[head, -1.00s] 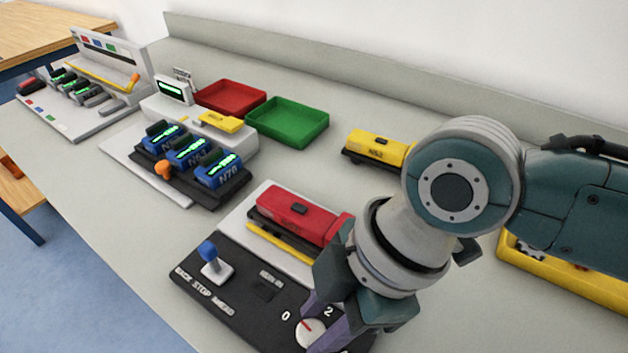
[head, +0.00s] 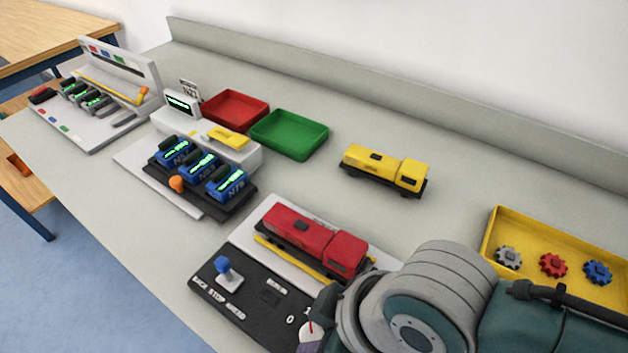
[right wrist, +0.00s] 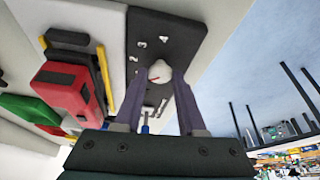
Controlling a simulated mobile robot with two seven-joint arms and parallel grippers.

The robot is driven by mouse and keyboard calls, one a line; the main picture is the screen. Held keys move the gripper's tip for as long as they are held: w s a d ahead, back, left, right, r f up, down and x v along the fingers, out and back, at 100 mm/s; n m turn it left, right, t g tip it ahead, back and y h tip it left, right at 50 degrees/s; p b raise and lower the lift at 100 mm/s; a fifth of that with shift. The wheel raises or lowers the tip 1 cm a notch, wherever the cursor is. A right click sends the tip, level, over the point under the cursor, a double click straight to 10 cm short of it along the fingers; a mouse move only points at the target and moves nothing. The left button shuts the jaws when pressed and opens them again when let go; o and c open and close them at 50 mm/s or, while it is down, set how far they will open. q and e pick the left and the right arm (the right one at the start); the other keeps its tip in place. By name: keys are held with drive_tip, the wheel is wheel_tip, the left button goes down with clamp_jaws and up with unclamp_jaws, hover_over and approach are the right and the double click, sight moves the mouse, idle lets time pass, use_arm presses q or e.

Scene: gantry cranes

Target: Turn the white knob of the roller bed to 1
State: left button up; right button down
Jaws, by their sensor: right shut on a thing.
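The white knob (head: 308,340) is on the black control panel (head: 252,300) of the roller bed, at the bottom of the head view. Its red line points up, near the 1 mark, and part of the knob is hidden by my right arm. In the right wrist view the knob (right wrist: 160,70) sits between the two purple fingertips of my right gripper (right wrist: 160,78), which is shut on it. The numbers 2, 3 and 4 show around it there. My left gripper is not in view.
A blue-topped lever (head: 226,270) stands on the same panel. A red wagon (head: 315,240) rests on the bed behind it. A yellow truck (head: 385,170), green tray (head: 289,134), red tray (head: 235,109) and yellow gear tray (head: 497,232) stand farther back, with bare table between them.

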idle(0.6)
drive_tip(key=c, duration=0.5)
unclamp_jaws()
drive_tip(key=p+v, duration=0.3)
drive_tip(key=v, duration=0.7)
